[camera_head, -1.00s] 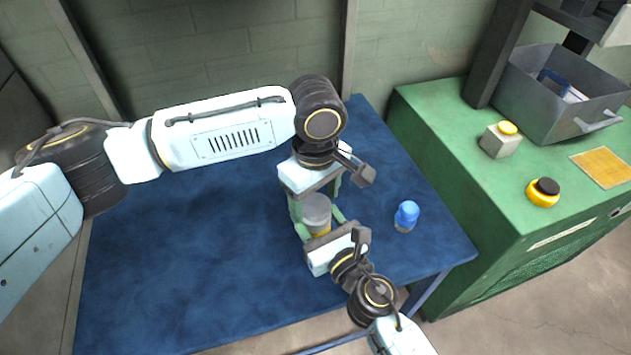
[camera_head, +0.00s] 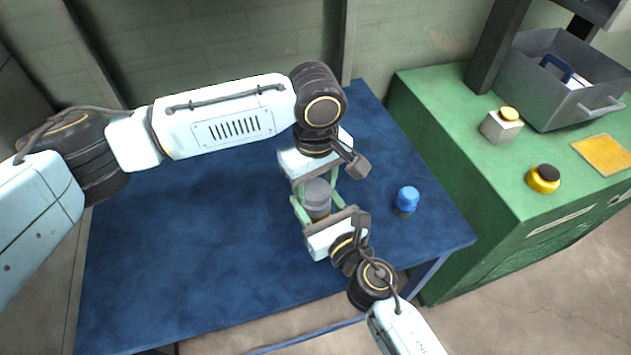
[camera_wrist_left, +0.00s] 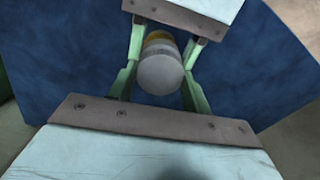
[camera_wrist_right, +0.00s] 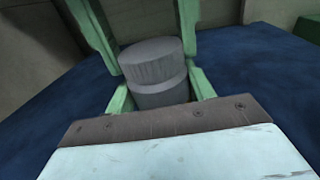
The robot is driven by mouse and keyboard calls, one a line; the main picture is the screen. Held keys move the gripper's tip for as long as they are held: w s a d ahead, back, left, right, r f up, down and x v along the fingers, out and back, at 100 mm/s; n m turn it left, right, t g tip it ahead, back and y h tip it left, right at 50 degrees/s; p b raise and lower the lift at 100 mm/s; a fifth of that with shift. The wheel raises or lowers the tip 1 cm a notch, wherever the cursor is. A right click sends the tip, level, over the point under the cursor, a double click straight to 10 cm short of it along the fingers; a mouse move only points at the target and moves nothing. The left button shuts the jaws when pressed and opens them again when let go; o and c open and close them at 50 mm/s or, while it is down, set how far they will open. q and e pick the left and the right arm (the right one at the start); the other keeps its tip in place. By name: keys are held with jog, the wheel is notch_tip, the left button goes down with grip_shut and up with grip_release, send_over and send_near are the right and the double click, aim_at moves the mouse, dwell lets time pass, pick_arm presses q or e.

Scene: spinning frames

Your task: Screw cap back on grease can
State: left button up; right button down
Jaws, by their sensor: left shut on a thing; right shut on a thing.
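The grease can (camera_head: 317,212) stands upright over the blue table, with a grey cap (camera_head: 317,190) on top of it. The cap also shows in the left wrist view (camera_wrist_left: 160,74) with a yellow band of the can behind it, and in the right wrist view (camera_wrist_right: 152,62). My left gripper (camera_head: 313,186) comes from the far side and is shut on the cap. My right gripper (camera_head: 324,212) comes from the near side and is shut on the can's body, lower down. Whether the cap's thread is tight cannot be told.
A small blue-topped bottle (camera_head: 407,200) stands on the blue table (camera_head: 190,260), right of my grippers. The table's left part is clear. A green cabinet (camera_head: 440,130) on the right carries a grey metal bin (camera_head: 560,95), a yellow-topped block (camera_head: 502,125) and a yellow-black button (camera_head: 543,179).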

pick_arm(q)
jog(key=m, duration=0.5)
jog(key=shift+m, duration=0.3)
jog(key=m, duration=1)
jog(key=shift+m, duration=0.3)
jog(key=m, duration=0.8)
jog(key=shift+m, duration=0.4)
jog(key=m, duration=0.3)
jog(key=shift+m, duration=0.3)
jog(key=m, duration=0.4)
jog(key=o, duration=1.2)
jog(key=shift+c, duration=0.2)
